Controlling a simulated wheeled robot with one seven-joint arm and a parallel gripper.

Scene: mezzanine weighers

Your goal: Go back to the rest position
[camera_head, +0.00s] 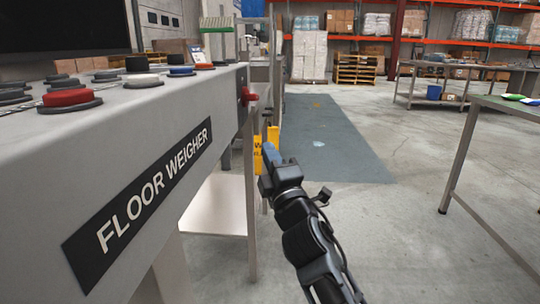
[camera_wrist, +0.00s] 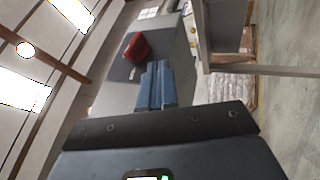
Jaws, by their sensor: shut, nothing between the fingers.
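My gripper (camera_head: 268,151) is shut and empty, raised in front of my body to the right of the panel marked FLOOR WEIGHER (camera_head: 140,190). In the wrist view its two blue fingers (camera_wrist: 155,86) lie side by side with no gap. A red knob (camera_head: 250,97) sticks out from the end of the panel housing, above and left of the fingertips. The red knob also shows in the wrist view (camera_wrist: 137,47), beyond the fingers and apart from them.
The panel top carries several coloured buttons, including a red one (camera_head: 68,98). A yellow sign (camera_head: 257,158) stands behind my gripper. A metal table (camera_head: 510,106) is at the right. Open concrete floor with a grey mat (camera_head: 330,140) lies between. Pallet racks stand at the back.

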